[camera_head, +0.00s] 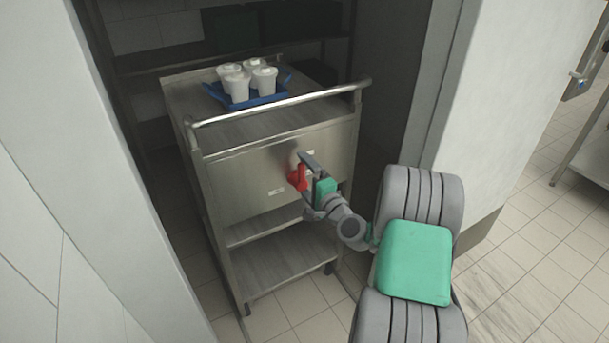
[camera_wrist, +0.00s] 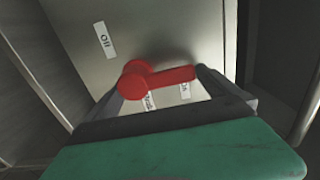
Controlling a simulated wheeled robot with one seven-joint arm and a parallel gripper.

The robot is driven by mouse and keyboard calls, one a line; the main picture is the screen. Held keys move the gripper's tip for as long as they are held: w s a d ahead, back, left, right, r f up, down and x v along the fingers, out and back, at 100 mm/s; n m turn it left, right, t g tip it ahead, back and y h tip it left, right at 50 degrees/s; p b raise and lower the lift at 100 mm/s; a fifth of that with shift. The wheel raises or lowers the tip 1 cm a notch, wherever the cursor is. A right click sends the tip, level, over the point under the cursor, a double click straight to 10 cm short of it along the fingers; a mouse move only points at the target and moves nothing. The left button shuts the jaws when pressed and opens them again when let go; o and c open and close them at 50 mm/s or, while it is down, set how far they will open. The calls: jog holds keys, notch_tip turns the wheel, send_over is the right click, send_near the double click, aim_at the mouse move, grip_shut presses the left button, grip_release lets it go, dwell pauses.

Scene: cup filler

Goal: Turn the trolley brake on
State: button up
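The trolley (camera_head: 285,160) is a steel cart with a panel on its near side. The red brake lever (camera_head: 299,178) is on this panel. The "Off" label (camera_wrist: 104,38) is up and left of the hub. My gripper (camera_wrist: 160,82) is at the panel with its fingers spread. One finger is near the hub, the other at the lever's tip; I cannot tell whether both touch it.
White cups (camera_head: 237,84) stand in a blue tray (camera_head: 213,90) on the trolley top. A push bar (camera_head: 275,103) runs along the top near edge. Walls flank the trolley at left (camera_head: 100,190) and right (camera_head: 490,110). Tiled floor (camera_head: 300,305) is open in front.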

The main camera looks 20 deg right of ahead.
jog(key=s, duration=0.7)
jog(key=shift+s+d, duration=0.4)
